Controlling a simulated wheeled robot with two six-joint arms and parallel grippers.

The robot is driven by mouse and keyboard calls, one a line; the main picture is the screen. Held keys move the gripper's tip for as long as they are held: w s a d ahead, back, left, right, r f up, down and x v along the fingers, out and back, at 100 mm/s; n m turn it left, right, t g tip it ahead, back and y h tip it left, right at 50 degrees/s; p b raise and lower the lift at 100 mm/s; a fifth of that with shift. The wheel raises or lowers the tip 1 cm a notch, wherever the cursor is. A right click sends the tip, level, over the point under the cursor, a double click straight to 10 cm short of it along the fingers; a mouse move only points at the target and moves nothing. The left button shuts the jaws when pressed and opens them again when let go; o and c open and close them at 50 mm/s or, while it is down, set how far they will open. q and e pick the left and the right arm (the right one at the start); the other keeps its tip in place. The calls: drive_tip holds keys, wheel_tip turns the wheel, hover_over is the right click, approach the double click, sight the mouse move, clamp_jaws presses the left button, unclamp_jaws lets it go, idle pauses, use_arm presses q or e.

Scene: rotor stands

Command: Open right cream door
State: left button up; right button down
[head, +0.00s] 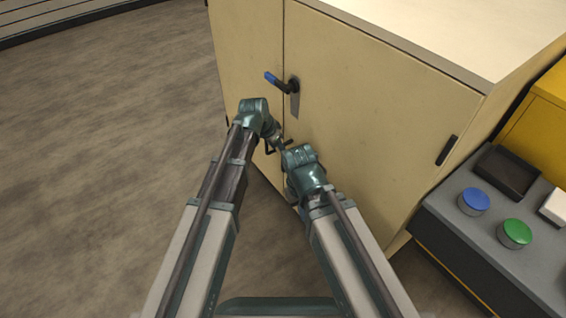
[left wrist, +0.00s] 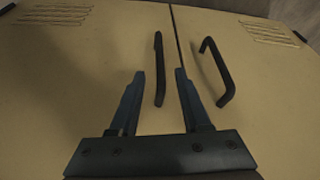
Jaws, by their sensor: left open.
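The cream cabinet's right door (head: 365,110) is shut against the left door (head: 245,55), with a narrow seam between them. A lever with a blue grip (head: 272,78) sits on the right door near the seam. My left gripper (head: 277,140) is at the doors' seam below this lever. In the left wrist view its two fingers (left wrist: 158,88) are open, and one black bar handle (left wrist: 159,68) shows between their tips. Contact cannot be told. A second black handle (left wrist: 229,85) stands across the seam. My right arm's wrist is near the right door; its jaws are hidden.
A grey console with a blue button (head: 473,201) and a green button (head: 514,233) stands at the right, close to the cabinet. A yellow unit (head: 540,125) is behind it. The floor (head: 110,150) at the left is clear.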

use_arm(q)
drive_tip(key=b, duration=0.6)
hover_over(283, 169)
drive_tip(key=f, duration=0.6)
drive_tip(key=shift+w+f, duration=0.3)
drive_tip(key=shift+f, duration=0.05)
drive_tip(key=shift+p, duration=0.3)
drive_tip(key=shift+c, duration=0.2)
clamp_jaws()
